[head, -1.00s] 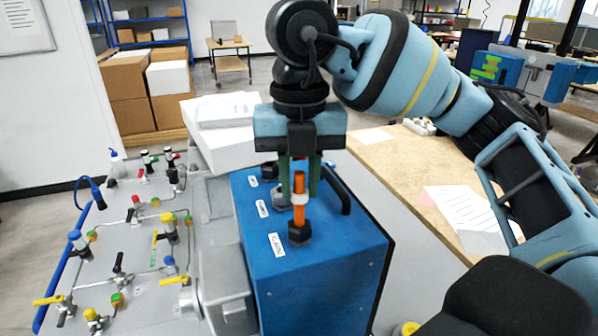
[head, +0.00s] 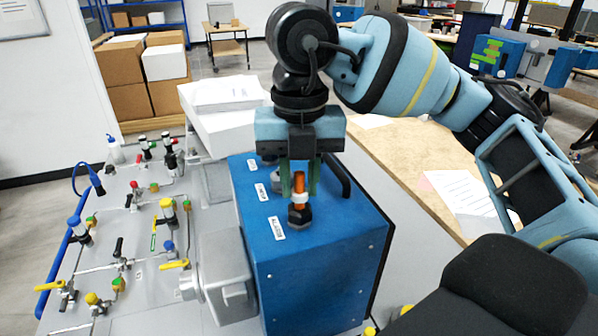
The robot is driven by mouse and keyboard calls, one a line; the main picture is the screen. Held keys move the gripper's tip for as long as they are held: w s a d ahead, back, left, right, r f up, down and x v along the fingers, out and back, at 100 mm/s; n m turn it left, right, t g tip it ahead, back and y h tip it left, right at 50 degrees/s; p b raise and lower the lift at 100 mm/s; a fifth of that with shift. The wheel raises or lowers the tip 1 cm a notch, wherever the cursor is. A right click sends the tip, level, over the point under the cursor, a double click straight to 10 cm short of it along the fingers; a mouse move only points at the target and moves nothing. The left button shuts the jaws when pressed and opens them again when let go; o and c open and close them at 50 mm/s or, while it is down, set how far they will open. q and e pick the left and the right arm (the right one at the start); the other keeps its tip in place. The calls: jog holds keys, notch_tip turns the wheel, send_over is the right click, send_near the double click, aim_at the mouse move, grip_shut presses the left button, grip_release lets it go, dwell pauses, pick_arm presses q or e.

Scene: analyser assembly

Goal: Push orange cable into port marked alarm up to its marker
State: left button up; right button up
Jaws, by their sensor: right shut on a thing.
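The orange cable (head: 299,182) stands upright above the near black port (head: 299,217) on top of the blue analyser box (head: 318,285). A white band (head: 300,198), seemingly its marker, sits just above the port's collar. The cable's lower end is hidden in or behind the collar. A small white label (head: 277,228) is beside this port; its print is too small to read surely. My right gripper (head: 299,186) is shut on the cable, its green fingers on either side, pointing down. My left gripper is out of view.
Two more white labels (head: 261,191) mark the box top farther back, where my gripper partly hides the other ports. A black handle (head: 340,178) is to the right. A panel of valves and tubing (head: 140,240) lies left. A wooden table (head: 410,170) stands right.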

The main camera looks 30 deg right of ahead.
jog(key=shift+f, duration=0.4)
jog(key=o, duration=1)
jog(key=shift+r, duration=3.5)
